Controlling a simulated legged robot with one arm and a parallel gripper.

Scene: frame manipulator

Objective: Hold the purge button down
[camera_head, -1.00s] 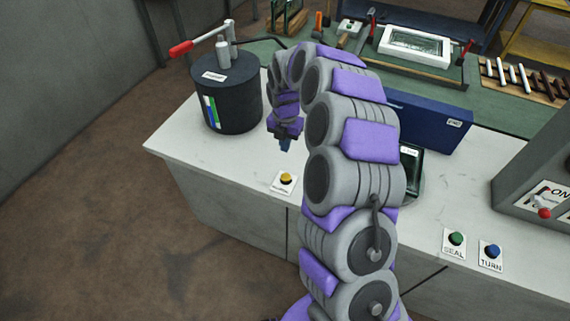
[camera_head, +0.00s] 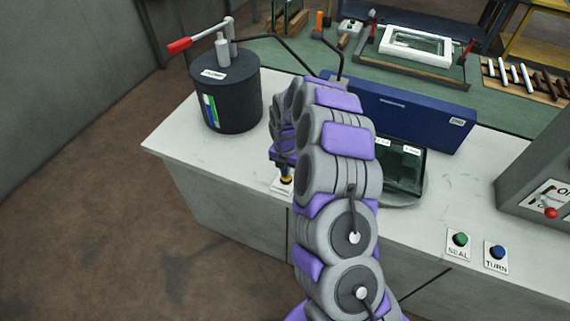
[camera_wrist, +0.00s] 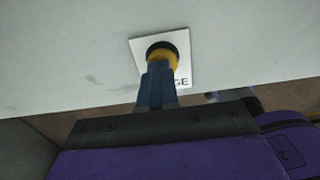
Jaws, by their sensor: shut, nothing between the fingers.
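The yellow purge button (camera_head: 286,180) sits on a white label plate near the front edge of the white counter, partly hidden by my gripper (camera_head: 284,171). In the wrist view the yellow button (camera_wrist: 168,52) has a dark collar, and its plate (camera_wrist: 143,46) shows the letters "GE". My gripper also shows in the wrist view (camera_wrist: 160,68), with its blue fingers shut and empty. The fingertips overlap the lower part of the button there and appear at or just against it. I cannot tell how far the button is pressed.
A dark cylinder (camera_head: 233,100) with a red-handled lever stands left on the counter (camera_head: 172,141). A blue box (camera_head: 410,117) and a glass-fronted case (camera_head: 400,166) stand behind my arm. Green SEAL (camera_head: 460,239) and blue TURN (camera_head: 496,251) buttons are at the right.

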